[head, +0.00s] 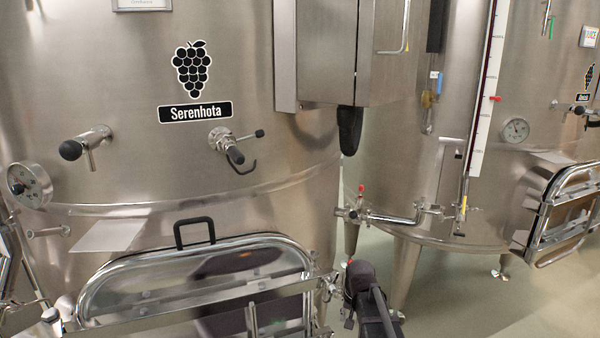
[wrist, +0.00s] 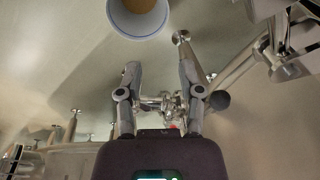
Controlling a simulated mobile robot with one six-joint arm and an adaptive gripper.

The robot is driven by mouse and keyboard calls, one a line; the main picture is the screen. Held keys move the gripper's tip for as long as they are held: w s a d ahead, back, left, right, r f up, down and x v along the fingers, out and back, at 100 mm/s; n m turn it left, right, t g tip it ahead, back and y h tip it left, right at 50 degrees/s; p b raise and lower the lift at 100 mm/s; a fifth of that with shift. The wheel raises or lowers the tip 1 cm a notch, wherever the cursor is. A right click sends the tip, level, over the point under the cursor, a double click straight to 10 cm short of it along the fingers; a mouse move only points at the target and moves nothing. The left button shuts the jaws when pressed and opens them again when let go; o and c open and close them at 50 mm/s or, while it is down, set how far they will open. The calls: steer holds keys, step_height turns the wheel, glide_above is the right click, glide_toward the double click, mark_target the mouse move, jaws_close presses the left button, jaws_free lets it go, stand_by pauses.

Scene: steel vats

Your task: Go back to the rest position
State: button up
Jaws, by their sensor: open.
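My gripper (wrist: 160,70) shows in the wrist view with its two grey fingers apart and nothing held between them. Behind and between the fingers is a metal valve fitting (wrist: 170,103) with a small red part; I cannot tell its distance from them. In the head view, a dark part of my arm (head: 368,295) stands at the lower middle, right of the open-framed hatch (head: 205,262) of the Serenhota vat (head: 120,100). The fingers cannot be made out there.
A second vat (head: 400,170) stands at the right, with a pipe and valve (head: 395,218) near my arm. A round blue-rimmed thing (wrist: 138,18) is at the top of the wrist view. Pale floor (head: 460,295) is clear at the lower right.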

steer(key=s+d+n+g, duration=0.1)
steer(key=s+d+n, duration=0.15)
steer(key=s, duration=1.35)
step_height(320, 180, up, 12)
steer(key=p, duration=1.2)
steer(key=shift+w+a+r+h+p, duration=0.15)
steer(key=shift+w+a+h+p, duration=0.05)
steer(key=shift+w+h+p, duration=0.1)
steer(key=shift+n, duration=0.25)
